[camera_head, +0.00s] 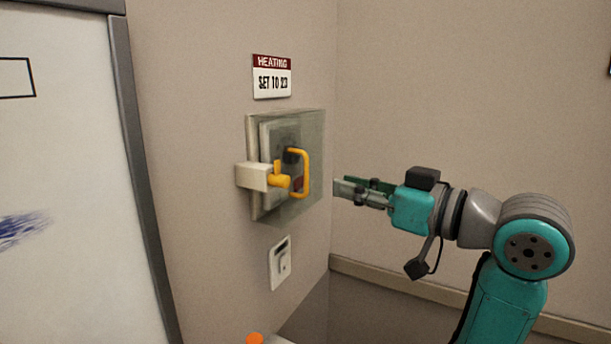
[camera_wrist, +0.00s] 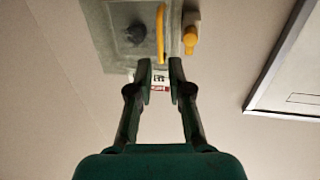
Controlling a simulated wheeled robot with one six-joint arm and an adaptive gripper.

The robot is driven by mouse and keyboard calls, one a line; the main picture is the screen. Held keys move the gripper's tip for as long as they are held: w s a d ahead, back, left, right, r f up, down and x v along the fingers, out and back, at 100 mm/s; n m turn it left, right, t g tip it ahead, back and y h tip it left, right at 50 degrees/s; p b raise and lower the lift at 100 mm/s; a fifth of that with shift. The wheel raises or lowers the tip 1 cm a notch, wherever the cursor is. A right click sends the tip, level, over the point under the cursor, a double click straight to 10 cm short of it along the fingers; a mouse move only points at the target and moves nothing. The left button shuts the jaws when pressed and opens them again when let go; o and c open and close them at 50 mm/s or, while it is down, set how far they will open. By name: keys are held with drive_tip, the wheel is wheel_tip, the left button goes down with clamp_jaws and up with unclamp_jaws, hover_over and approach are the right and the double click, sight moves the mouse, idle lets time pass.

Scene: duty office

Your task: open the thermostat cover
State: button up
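The thermostat cover (camera_head: 312,188) is a clear box on the wall, and it looks shut over a pale panel with a dark knob (camera_head: 291,156). A yellow loop handle (camera_head: 304,173) stands on its front. A yellow latch piece (camera_head: 280,181) sits at the left on a cream block (camera_head: 252,177). My gripper (camera_head: 338,189) is to the right of the cover, pointing at it, apart from the handle. In the wrist view my gripper (camera_wrist: 168,62) has its fingers apart with nothing held; the yellow handle (camera_wrist: 160,35) appears just beyond the fingertips.
A sign (camera_head: 272,77) reading "HEATING SET TO 23" hangs above the cover. A white wall switch or socket (camera_head: 281,263) is below it. A framed whiteboard (camera_head: 60,180) stands at the left. An orange-topped thing (camera_head: 255,339) shows at the bottom edge.

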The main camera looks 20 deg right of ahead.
sight(306, 190)
drive_tip(key=x, duration=0.9)
drive_tip(key=shift+w+a+f, duration=0.1)
drive_tip(key=shift+w, duration=0.1)
clamp_jaws()
